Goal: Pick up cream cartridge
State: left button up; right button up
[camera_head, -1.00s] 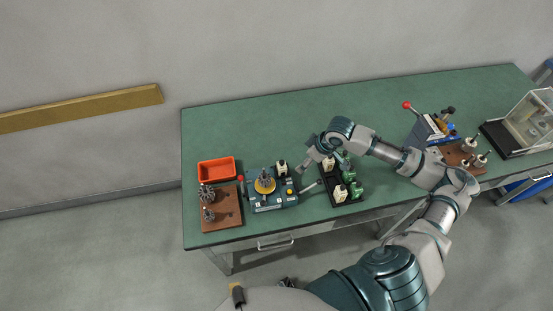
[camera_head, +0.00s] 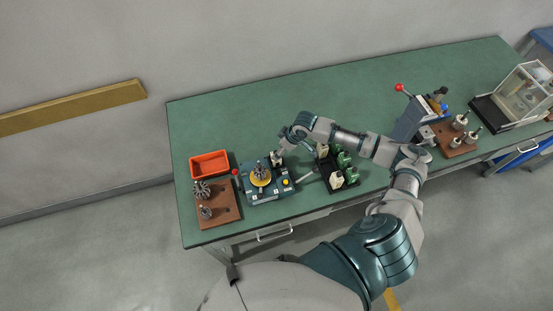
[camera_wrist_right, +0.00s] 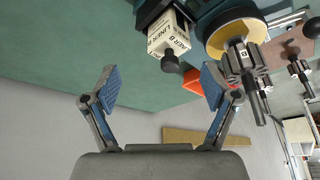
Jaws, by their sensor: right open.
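A cream cartridge (camera_head: 277,158) sits on the blue winding fixture (camera_head: 266,187), at its back right corner. In the right wrist view the cream cartridge (camera_wrist_right: 168,35) shows printed lettering reading "LINER B" and a dark round knob. My right gripper (camera_wrist_right: 158,88) is open and empty, its blue-padded fingers apart, with the cartridge beyond the fingertips. In the head view my right gripper (camera_head: 281,149) is just above and behind the cartridge, partly hiding it. Two more cream cartridges stand in the black tray (camera_head: 350,183), one at the back (camera_head: 322,150) and one at the front (camera_head: 337,180). My left gripper is not in view.
The fixture carries a yellow disc with an armature (camera_head: 260,174). An orange bin (camera_head: 209,165) and a brown board (camera_head: 222,211) with armatures lie to its left. Green parts (camera_head: 345,160) fill the tray's right side. The back of the green table (camera_head: 230,120) is clear.

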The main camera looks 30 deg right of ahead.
jog(key=shift+a+f, duration=0.3)
jog(key=shift+f, duration=0.05)
jog(key=x, duration=0.3)
jog(key=shift+s+a+f+p, duration=0.15)
jog(key=shift+a+f+p, duration=0.1)
jog(key=shift+a+p, duration=0.15)
jog(key=shift+f, duration=0.45)
jog(key=shift+d, duration=0.2)
jog(key=c, duration=0.5)
jog(key=shift+a, duration=0.1)
jog(key=c, duration=0.8)
